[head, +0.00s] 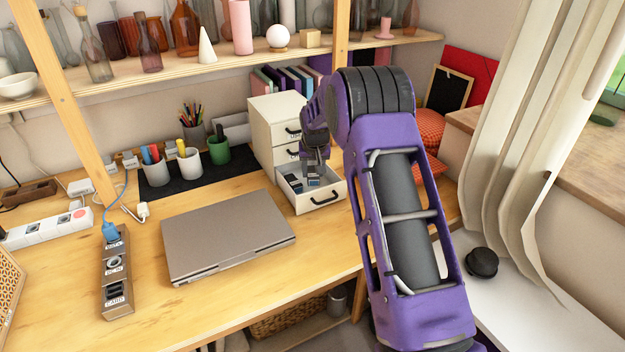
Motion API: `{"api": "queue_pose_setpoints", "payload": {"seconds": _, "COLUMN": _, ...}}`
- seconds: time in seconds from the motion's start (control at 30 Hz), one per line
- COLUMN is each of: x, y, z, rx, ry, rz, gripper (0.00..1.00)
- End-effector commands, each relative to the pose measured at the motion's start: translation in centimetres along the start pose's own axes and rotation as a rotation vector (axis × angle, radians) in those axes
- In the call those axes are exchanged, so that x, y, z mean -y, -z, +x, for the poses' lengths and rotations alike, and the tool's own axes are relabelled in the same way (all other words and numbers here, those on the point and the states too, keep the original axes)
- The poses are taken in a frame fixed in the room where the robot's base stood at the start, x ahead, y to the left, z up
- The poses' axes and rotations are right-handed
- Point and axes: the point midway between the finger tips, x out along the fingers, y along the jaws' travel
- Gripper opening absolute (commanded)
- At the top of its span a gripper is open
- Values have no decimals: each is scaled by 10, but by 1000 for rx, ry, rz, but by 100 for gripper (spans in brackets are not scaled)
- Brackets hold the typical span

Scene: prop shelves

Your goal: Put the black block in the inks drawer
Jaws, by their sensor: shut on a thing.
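A cream drawer cabinet (262,135) stands at the back of the desk. Its lowest drawer (322,198), with a black handle, is pulled open, and small dark and bluish items (294,183) lie inside. No drawer label is readable, so I cannot tell which is the inks drawer. My gripper (314,180) points down at the open drawer, low over or inside its opening. It is shut on a small dark thing, apparently the black block, mostly hidden by the fingers. I cannot tell whether the block touches the drawer floor.
A closed grey laptop (228,235) lies left of the open drawer. Pen cups (190,163) stand on a dark mat behind it. A socket strip (116,272) is at the left. A shelf of bottles (150,50) runs above. A black round object (481,262) sits at the right.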

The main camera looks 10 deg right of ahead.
Motion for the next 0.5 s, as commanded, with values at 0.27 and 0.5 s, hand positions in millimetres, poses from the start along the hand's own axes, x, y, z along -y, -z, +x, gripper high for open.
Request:
{"api": "queue_pose_setpoints", "payload": {"seconds": 0.27, "x": 2, "y": -10, "z": 33, "rx": 1, "ry": 0, "rz": 1, "gripper": 0}}
{"api": "queue_pose_setpoints", "payload": {"seconds": 0.5, "x": 1, "y": -11, "z": 34, "rx": 1, "ry": 0, "rz": 0, "gripper": 0}}
